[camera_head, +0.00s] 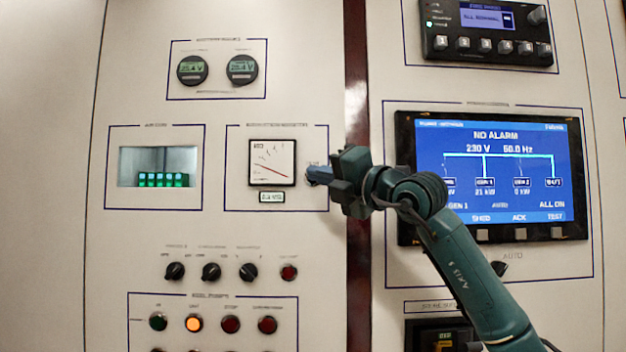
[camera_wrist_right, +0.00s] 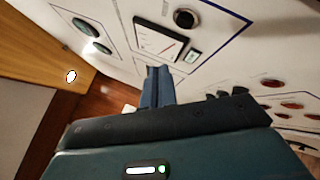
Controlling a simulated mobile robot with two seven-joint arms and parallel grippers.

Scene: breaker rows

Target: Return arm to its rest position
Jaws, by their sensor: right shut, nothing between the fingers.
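My right arm (camera_head: 465,275) comes in from the lower right of the head view and reaches up and left across the panel. Its gripper (camera_head: 314,175) is in front of the panel, just right of the analog meter (camera_head: 272,162). The blue fingers are together and hold nothing. In the right wrist view the shut fingers (camera_wrist_right: 158,86) point toward the panel near the meter (camera_wrist_right: 158,40). I cannot tell whether the fingertips touch the panel. My left gripper is not in view.
The blue alarm screen (camera_head: 495,170) is right of the gripper, partly behind my right arm. Black rotary knobs (camera_head: 211,271) and a row of round lamps or buttons (camera_head: 194,323) are below left. Two round gauges (camera_head: 217,70) are above. A black controller (camera_head: 487,33) is upper right.

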